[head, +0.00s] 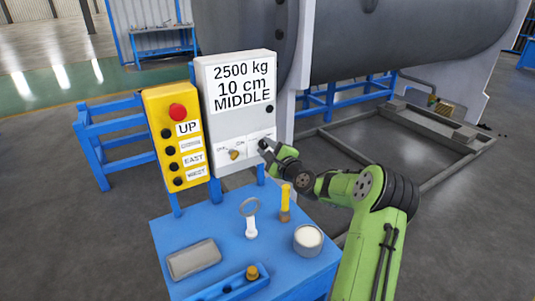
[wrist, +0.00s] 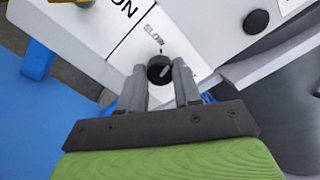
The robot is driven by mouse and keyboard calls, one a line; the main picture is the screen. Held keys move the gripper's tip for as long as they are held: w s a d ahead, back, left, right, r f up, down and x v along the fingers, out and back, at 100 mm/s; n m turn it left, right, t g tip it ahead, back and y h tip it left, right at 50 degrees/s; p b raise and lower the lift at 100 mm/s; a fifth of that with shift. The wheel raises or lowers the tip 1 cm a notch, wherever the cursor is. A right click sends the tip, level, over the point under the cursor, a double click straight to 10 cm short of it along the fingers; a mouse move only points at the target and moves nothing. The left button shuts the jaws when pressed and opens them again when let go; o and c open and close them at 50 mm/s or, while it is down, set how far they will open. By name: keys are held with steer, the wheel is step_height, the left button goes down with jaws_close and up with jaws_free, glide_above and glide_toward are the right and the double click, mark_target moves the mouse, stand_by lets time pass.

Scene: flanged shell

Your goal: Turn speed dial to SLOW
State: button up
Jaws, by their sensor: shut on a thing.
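The black speed dial (wrist: 160,68) sits on the white panel between the tips of my gripper (wrist: 161,82) in the wrist view. A pale mark shows on the dial's face. A small label that reads like SLOW (wrist: 153,36) and a small pointer mark lie beyond it. My gripper is shut on the dial, one grey finger on each side. In the head view my gripper (head: 266,147) reaches the lower right of the grey control box (head: 225,118). The dial cannot be made out clearly there.
A yellow button box (head: 156,124) with a red button stands left of the control box. An OFF/ON switch (head: 234,154) sits left of my gripper. The blue table (head: 270,262) below holds a yellow-handled tool (head: 285,203), a ring-topped item (head: 250,220) and a round tin (head: 308,238).

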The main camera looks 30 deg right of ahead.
steer(key=n+b, duration=0.2)
steer(key=n, duration=0.1)
steer(key=shift+f+n+b, duration=0.25)
steer(key=shift+n+b, duration=0.05)
steer(key=shift+b, duration=0.1)
steer(key=shift+n+b, duration=1.05)
steer(key=shift+n, duration=0.45)
steer(key=o, duration=1.1)
steer(key=shift+r, duration=0.1)
steer(key=shift+c, duration=0.2)
steer(key=s+a+b, duration=0.1)
steer(key=s, duration=1.4)
steer(key=shift+s+b, duration=0.35)
steer(key=shift+s, duration=0.05)
